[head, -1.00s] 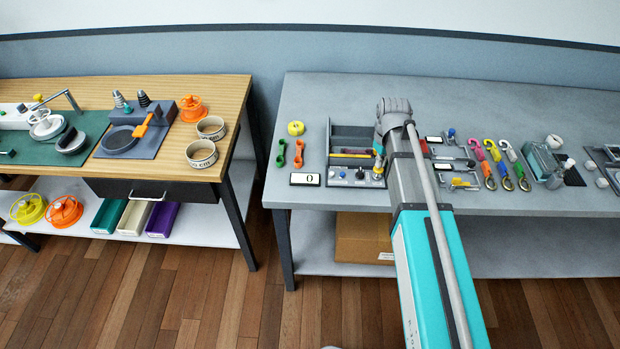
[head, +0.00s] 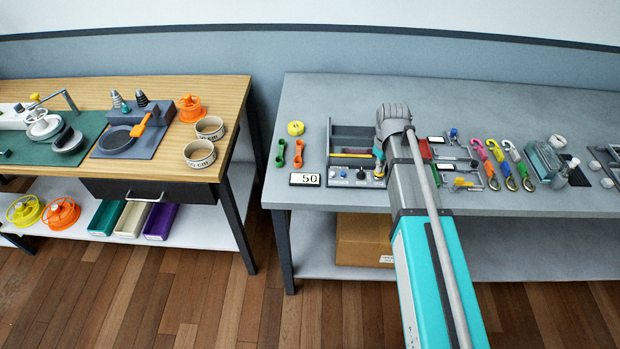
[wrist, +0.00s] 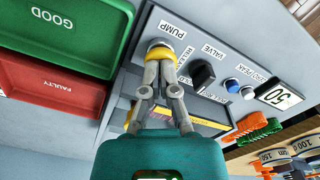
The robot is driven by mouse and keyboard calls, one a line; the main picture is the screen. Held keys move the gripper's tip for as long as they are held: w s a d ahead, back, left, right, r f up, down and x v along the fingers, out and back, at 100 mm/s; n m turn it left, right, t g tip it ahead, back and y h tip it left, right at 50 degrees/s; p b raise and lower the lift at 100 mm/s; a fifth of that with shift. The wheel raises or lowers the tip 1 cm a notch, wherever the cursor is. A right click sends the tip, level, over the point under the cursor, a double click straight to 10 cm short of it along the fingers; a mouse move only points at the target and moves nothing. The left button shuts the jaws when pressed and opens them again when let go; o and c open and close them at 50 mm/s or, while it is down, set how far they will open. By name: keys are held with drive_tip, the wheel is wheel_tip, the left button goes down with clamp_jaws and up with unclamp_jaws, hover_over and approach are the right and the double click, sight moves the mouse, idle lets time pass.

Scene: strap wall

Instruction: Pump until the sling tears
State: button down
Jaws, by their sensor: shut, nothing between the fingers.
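The grey test rig (head: 357,131) stands on the grey bench, with a control panel on its front edge. My gripper (wrist: 160,58) is shut and empty, its fingertips at the yellow-ringed PUMP control (wrist: 162,48) and seemingly touching it. In the head view my arm covers most of the gripper. The black VALVE knob (wrist: 203,75) sits right of the pump, then a blue button (wrist: 232,85) and a white one. The display (head: 305,179) reads 50; it also shows in the wrist view (wrist: 280,95). A yellow strip (wrist: 205,121) lies in the rig, partly behind my fingers; I cannot tell whether it is the sling.
A green GOOD bin (wrist: 60,32) and a red FAULTY bin (wrist: 58,88) are beside the panel. Green and orange links (head: 289,153) lie left of the rig. Several coloured hooks (head: 502,165) lie to the right. The bench's back strip is clear.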

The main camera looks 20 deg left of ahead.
drive_tip(key=shift+r, duration=0.15)
drive_tip(key=shift+r+p, duration=1.3)
drive_tip(key=shift+p, duration=0.1)
drive_tip(key=shift+f, duration=0.3)
drive_tip(key=shift+f+b, duration=1.3)
drive_tip(key=shift+b, duration=0.3)
drive_tip(key=shift+r, duration=0.25)
drive_tip(key=shift+r+p, duration=1.35)
drive_tip(key=shift+p, duration=0.25)
drive_tip(key=shift+r, duration=0.1)
drive_tip(key=shift+r+p, duration=2.9)
drive_tip(key=shift+p, duration=0.1)
